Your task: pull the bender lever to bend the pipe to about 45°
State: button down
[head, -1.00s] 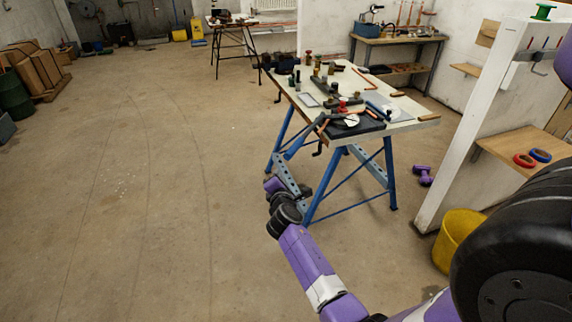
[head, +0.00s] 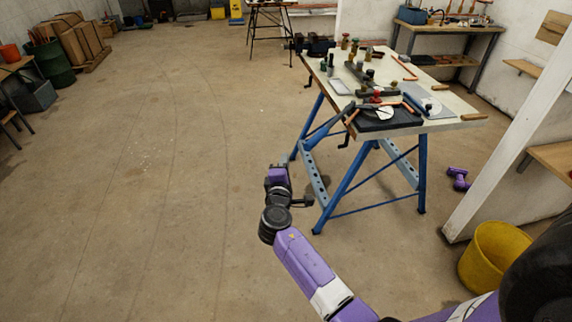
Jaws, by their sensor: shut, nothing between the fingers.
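The pipe bender (head: 385,113) sits on a black plate near the front edge of the folding workbench (head: 455,107), with a pale round former and dark arms. A copper-coloured pipe end (head: 352,117) shows at its left; I cannot clearly tell the lever from the other arms at this size. My gripper (head: 303,201) is at the end of my purple and black arm, low in front of the bench's left legs. It is shut and empty, well below the bender and apart from it.
The workbench's blue legs (head: 347,185) stand close to my gripper. A purple tool (head: 458,178) lies on the floor to the right. A yellow bucket (head: 492,255) stands by the white partition (head: 505,165). The floor on the left is clear.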

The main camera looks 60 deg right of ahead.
jog(key=d+p, duration=0.1)
jog(key=s+d, duration=0.1)
jog(key=d, duration=0.1)
jog(key=d+p, duration=0.1)
jog(key=d, duration=0.1)
jog(key=shift+s+d+r+p, duration=0.2)
jog(key=shift+s+d+p, duration=0.05)
jog(key=shift+s+p, duration=0.05)
